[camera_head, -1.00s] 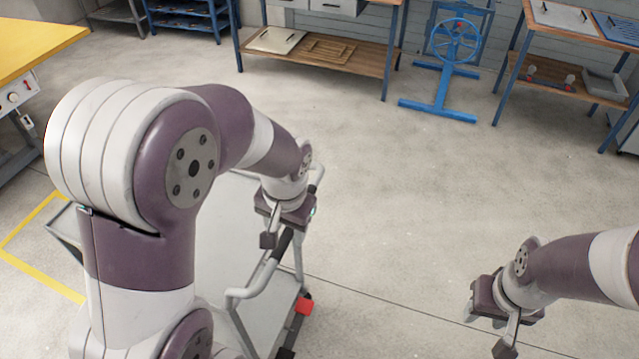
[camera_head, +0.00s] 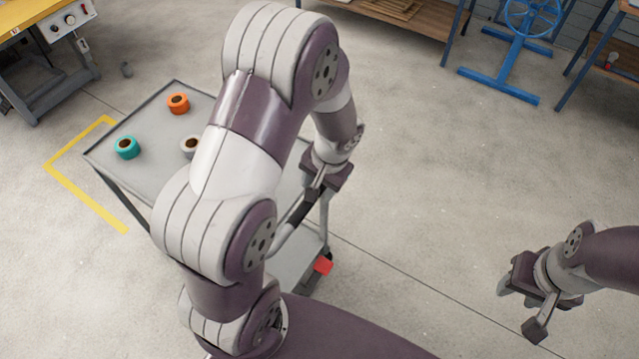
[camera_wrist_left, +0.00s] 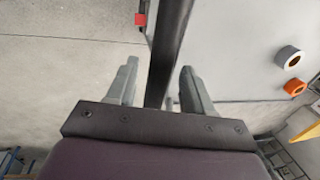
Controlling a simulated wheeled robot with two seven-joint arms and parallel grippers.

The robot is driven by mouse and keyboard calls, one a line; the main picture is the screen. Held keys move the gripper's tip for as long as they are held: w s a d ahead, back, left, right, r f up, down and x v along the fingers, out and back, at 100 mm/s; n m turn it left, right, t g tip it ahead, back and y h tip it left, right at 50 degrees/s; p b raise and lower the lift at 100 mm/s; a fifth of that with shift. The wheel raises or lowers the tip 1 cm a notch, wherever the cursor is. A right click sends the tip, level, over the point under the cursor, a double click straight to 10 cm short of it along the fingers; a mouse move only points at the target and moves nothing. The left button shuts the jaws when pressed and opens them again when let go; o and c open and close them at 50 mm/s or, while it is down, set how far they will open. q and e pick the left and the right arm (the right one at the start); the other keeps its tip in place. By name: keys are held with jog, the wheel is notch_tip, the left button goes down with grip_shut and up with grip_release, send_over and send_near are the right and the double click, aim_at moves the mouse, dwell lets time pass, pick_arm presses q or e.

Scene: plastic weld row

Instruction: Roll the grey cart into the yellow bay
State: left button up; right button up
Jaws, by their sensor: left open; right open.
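The grey cart (camera_head: 152,122) stands left of centre in the head view, partly hidden behind my left arm. Its dark handle bar (camera_head: 303,209) is on its near right side. The yellow bay outline (camera_head: 85,196) is on the floor at the cart's far left; the cart hides part of it. My left gripper (camera_head: 313,192) is at the handle. In the left wrist view, the handle bar (camera_wrist_left: 170,50) runs between its two open fingers, with gaps visible. My right gripper (camera_head: 519,308) is open and empty above bare floor at the right.
Orange (camera_head: 178,103), teal (camera_head: 127,147) and grey (camera_head: 189,147) rolls stand on the cart top. A red block (camera_head: 323,265) shows low on the cart. A workbench (camera_head: 45,75) is at upper left, a blue stand (camera_head: 500,87) at upper right. Floor to the right is clear.

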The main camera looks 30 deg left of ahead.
pick_arm(q)
jog(key=shift+s+f, duration=0.1)
jog(key=shift+s, duration=0.05)
jog(key=c, duration=0.3)
grip_shut()
